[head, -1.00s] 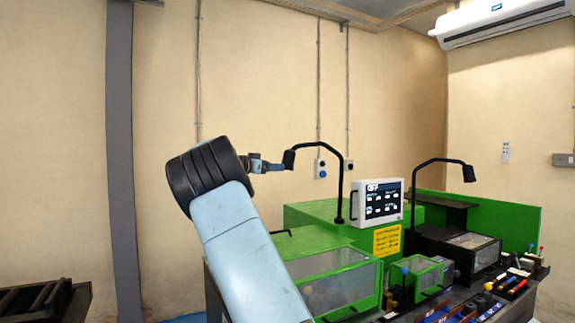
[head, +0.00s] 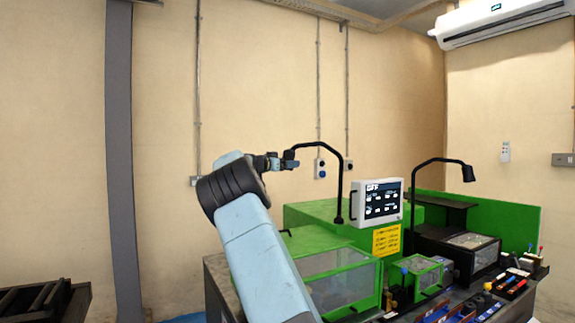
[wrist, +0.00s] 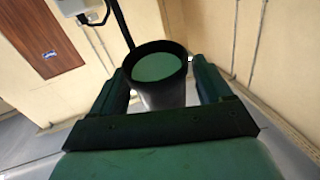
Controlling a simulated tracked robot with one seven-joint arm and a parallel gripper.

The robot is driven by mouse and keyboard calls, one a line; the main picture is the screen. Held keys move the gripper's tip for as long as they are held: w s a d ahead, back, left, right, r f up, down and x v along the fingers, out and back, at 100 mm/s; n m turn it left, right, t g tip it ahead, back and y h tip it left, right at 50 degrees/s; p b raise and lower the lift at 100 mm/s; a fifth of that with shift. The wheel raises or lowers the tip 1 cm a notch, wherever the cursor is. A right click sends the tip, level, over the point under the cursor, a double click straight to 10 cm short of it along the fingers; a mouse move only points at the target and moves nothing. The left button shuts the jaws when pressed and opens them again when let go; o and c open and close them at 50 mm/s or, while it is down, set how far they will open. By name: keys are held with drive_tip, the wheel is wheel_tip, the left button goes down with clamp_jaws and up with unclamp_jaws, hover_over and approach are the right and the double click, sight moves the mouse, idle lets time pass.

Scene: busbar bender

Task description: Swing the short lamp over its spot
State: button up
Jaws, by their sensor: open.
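Two black gooseneck lamps stand on the green machine. The left lamp (head: 328,152) curves up from beside the display, and its shade end lies at my gripper. The right lamp (head: 468,173) hangs its shade over the machine's right part. I cannot tell for sure which one is the short lamp. My gripper (head: 289,160) is at the left lamp's shade, which it partly hides in the head view. In the wrist view the dark round shade with a green inner face (wrist: 158,68) sits between my open fingers (wrist: 160,92). Contact with the fingers is unclear.
The display panel (head: 381,201) stands just right of the left lamp's post. The green-framed guard (head: 345,285) lies below my arm. Levers and coloured handles (head: 515,275) crowd the right front. The wall behind the left lamp is bare apart from conduits and sockets.

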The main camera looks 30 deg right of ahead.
drive_tip(key=shift+x, duration=1.15)
